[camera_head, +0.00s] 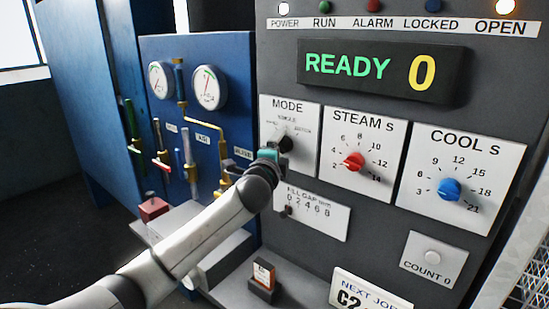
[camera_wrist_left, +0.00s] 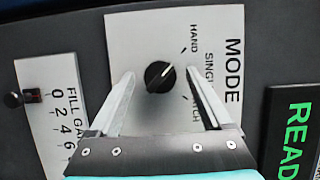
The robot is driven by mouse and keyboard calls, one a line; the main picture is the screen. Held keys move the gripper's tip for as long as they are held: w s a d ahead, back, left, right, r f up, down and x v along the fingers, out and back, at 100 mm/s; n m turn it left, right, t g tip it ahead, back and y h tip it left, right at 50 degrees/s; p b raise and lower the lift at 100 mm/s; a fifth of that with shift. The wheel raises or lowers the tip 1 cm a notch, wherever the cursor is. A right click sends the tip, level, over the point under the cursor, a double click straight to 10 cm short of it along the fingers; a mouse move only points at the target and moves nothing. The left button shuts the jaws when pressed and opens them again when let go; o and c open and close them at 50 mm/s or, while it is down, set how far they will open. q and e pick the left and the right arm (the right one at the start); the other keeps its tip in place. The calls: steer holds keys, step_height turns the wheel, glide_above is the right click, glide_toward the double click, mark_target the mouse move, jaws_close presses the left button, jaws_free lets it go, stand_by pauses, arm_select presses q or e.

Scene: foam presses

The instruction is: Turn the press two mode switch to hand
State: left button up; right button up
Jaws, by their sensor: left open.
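The black mode knob (camera_head: 285,143) is on the white MODE plate (camera_head: 305,112) of the grey panel. In the left wrist view the knob (camera_wrist_left: 159,77) carries a white pointer mark slanting up and right. The mark points between HAND (camera_wrist_left: 195,39) and SINGLE, or near SINGLE; I cannot tell exactly. My left gripper (camera_head: 277,150) is in front of the plate. In the left wrist view its open fingers (camera_wrist_left: 159,79) stand on either side of the knob, with gaps on both sides. My right gripper is not in view.
The fill gap slider (camera_head: 287,211) sits just below the mode plate. The red steam knob (camera_head: 354,161) and blue cool knob (camera_head: 450,189) are to the right. The display (camera_head: 380,70) reads READY 0. A blue cabinet with gauges and yellow pipes stands left.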

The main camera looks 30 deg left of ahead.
arm_select(q)
steer(key=b+v, duration=0.2)
steer(key=v, duration=1.3)
steer(key=shift+r, duration=0.1)
